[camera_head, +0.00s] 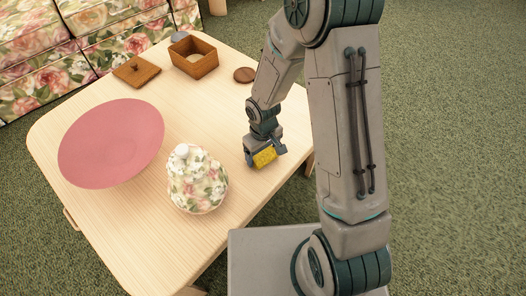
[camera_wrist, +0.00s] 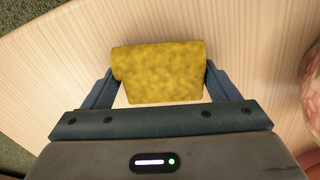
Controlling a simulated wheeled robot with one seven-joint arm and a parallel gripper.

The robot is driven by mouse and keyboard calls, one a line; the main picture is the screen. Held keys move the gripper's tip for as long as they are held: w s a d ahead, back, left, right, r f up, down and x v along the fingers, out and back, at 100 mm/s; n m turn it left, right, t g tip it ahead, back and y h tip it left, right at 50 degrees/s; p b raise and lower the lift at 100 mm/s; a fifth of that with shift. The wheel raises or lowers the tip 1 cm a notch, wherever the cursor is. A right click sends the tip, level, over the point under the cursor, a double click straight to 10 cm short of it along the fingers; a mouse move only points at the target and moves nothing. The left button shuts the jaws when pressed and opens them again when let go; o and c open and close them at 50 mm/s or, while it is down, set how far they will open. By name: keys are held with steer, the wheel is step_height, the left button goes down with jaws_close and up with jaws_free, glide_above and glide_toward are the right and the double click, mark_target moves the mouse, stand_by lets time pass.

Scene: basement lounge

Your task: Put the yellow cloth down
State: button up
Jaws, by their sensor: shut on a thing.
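The yellow cloth (camera_head: 264,157) is a small rolled or folded bundle held between my gripper's fingers. My gripper (camera_head: 266,154) is shut on it over the right part of the light wooden table (camera_head: 120,225). In the wrist view the cloth (camera_wrist: 160,72) spans the gap between both fingers, with the tabletop (camera_wrist: 250,40) behind it. I cannot tell whether the cloth touches the tabletop or is slightly above it.
A floral lidded jar (camera_head: 197,180) stands left of my gripper, and a large pink dish (camera_head: 112,143) is farther left. A wooden box (camera_head: 193,57), its lid (camera_head: 136,71) and a round brown disc (camera_head: 244,75) lie toward the back. Bare tabletop surrounds the gripper.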

steer(key=shift+f, duration=0.2)
steer(key=o, duration=0.8)
steer(key=shift+r, duration=0.15)
step_height(320, 180, up, 12)
steer(key=p, duration=0.5)
steer(key=s+d+r+m, duration=0.2)
steer(key=s+d+r, duration=0.2)
steer(key=r, duration=0.1)
steer(key=s+d+r+m, duration=0.2)
steer(key=s+d+r, duration=0.2)
steer(key=r, duration=0.2)
steer(key=s+d+r+m+t, duration=0.1)
steer(key=s+d+r+m, duration=0.1)
steer(key=s+d+r, duration=0.1)
steer(key=shift+s+d+r+m, duration=0.2)
steer(key=shift+s+r, duration=0.15)
steer(key=shift+r, duration=0.3)
steer(key=shift+s+d+r+m, duration=0.1)
steer(key=shift+s+d+r, duration=0.15)
steer(key=shift+r, duration=0.4)
